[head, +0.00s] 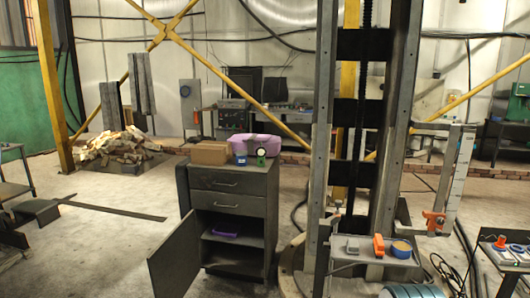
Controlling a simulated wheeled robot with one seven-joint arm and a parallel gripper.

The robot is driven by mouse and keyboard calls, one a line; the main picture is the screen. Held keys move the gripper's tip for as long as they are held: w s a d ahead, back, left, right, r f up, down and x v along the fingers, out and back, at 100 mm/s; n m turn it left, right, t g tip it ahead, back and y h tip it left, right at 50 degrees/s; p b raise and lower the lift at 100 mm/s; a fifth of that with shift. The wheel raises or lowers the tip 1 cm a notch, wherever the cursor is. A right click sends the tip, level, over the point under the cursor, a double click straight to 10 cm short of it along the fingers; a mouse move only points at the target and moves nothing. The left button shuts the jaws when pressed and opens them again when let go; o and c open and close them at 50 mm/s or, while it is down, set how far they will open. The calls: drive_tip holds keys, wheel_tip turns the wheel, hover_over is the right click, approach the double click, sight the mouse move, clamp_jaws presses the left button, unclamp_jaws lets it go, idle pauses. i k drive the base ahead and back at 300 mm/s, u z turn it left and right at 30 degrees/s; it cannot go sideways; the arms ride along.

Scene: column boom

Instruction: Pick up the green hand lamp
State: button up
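A small green item (262,160), which looks like the green hand lamp, stands on top of the grey cabinet (228,179) near its right rear edge. It has a dark and pale upper part, too small to make out clearly. A blue item (240,160) stands just to its left. A purple box (257,143) is right behind it. I cannot make out my gripper in the head view.
A cardboard box (209,153) sits left on the cabinet top. The cabinet's lower door (175,257) hangs open, with a purple item (224,233) inside. A tall dark column (322,130) stands to the right. Open floor (115,235) lies left.

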sight(261, 151)
drive_tip(key=i, duration=1.3)
drive_tip(key=u, duration=1)
drive_tip(key=i, duration=2.55)
drive_tip(key=z, duration=0.25)
